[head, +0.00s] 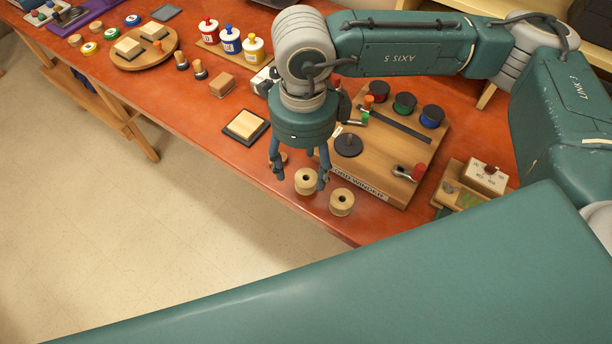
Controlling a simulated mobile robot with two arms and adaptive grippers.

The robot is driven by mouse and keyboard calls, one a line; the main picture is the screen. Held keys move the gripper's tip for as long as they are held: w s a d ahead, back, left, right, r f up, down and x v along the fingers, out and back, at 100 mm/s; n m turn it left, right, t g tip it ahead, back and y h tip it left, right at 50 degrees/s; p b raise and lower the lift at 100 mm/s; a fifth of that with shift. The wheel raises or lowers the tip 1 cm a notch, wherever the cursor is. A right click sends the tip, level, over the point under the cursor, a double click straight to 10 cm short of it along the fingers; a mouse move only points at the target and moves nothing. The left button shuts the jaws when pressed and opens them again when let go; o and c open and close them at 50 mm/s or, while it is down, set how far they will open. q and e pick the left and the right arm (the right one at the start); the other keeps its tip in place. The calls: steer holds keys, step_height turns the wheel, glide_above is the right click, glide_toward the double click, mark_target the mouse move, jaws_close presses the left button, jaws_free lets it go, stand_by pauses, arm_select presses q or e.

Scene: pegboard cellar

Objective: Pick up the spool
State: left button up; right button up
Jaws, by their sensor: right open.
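A light wooden spool (306,182) with a dark centre hole stands upright on the red-orange bench, near its front edge. A second similar spool (342,202) stands just to its right, close to the winder board. My right gripper (301,180) points down over the first spool with its fingers spread and empty. That spool shows between the two fingertips; I cannot tell whether the tips are down at its height. My left gripper is not in view.
The winder board (384,182), with coloured spools and a crank, lies right of the gripper. A small wooden box (461,195) is farther right. A pale block on a dark tray (247,126) lies left. Bare bench (215,125) lies farther left.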

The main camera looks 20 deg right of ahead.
mark_target(304, 177)
step_height(304, 177, down, 4)
steer(key=shift+r+p, duration=0.2)
steer(key=shift+p, duration=0.7)
steer(key=shift+f, duration=0.5)
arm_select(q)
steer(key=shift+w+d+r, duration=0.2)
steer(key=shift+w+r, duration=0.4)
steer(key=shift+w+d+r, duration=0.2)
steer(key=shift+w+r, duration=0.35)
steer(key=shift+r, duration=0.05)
arm_select(e)
steer(key=c, duration=0.9)
